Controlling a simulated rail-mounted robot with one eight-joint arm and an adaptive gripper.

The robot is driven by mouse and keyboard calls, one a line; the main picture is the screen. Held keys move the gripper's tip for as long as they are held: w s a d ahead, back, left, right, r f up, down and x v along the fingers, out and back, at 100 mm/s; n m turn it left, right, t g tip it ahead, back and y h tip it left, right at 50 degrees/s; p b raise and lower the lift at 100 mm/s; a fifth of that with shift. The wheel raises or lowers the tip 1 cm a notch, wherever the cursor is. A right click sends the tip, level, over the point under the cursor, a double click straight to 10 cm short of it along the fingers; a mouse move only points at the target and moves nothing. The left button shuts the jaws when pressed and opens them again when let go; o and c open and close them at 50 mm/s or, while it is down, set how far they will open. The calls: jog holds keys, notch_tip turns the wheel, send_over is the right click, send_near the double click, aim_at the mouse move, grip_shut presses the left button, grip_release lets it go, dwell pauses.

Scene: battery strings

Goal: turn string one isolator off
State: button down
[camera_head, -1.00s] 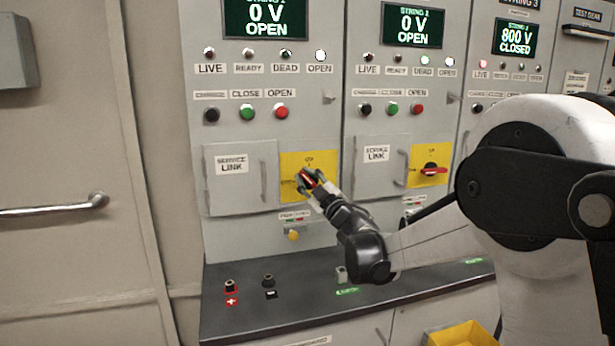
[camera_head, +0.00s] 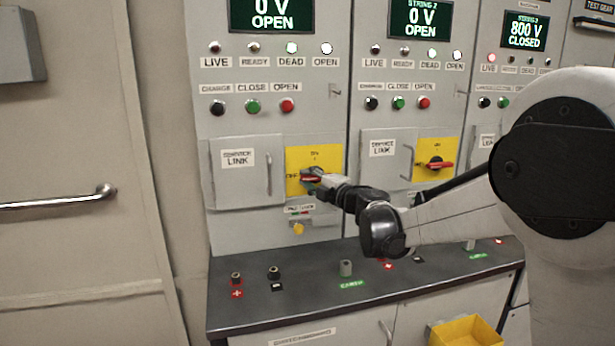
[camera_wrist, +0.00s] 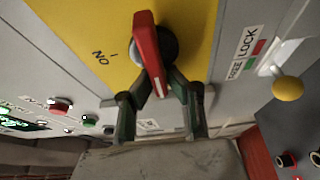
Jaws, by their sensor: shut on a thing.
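The string one isolator is a yellow plate (camera_head: 330,158) with a red handle (camera_head: 310,178) on the left cabinet. The handle lies about level, its outer end towards the OFF label at the left of the plate. In the wrist view the red handle (camera_wrist: 148,45) stands across from the ON mark (camera_wrist: 101,57). My gripper (camera_head: 319,181) reaches it from the right. In the wrist view my gripper (camera_wrist: 160,80) has its fingers closed on both sides of the handle's lower part. The fingers partly hide the knob behind it.
String one's screen (camera_head: 270,14) reads 0 V OPEN; its DEAD and OPEN lamps look lit. A yellow knob (camera_head: 298,228) sits below the plate, by a lock label. The service link door (camera_head: 240,185) is to the left.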

jog(key=shift+d+n, duration=0.1)
jog(key=shift+n, duration=0.2)
dwell(0.4)
jog(key=c, duration=1.7)
grip_release()
jog(key=shift+w+f, duration=0.1)
jog(key=shift+c, duration=0.2)
jog(key=v, duration=1.2)
jog(key=shift+d+r, duration=0.1)
jog(key=shift+r, duration=0.15)
